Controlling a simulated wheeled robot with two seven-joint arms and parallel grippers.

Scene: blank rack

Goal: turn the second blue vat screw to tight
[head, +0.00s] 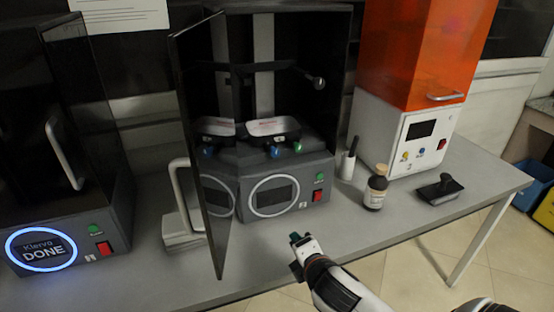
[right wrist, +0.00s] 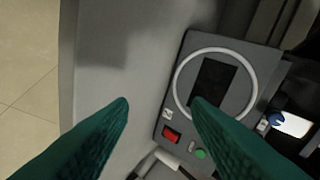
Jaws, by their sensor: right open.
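The middle printer (head: 318,160) stands open, with a vat (head: 265,128) inside. A blue vat screw (head: 274,152) and a green vat screw (head: 298,147) show at the vat's front. How far they are turned is too small to tell. The blue screw also shows in the right wrist view (right wrist: 277,118) at the right. My right gripper (head: 298,240) is in front of and below the printer, apart from it. In the right wrist view its two green fingers (right wrist: 160,102) are spread and empty. My left gripper is in neither view.
The dark door (head: 200,90) swings out at the printer's left and mirrors the vat. Another printer (head: 85,200) is left. The table front (head: 350,240) is clear.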

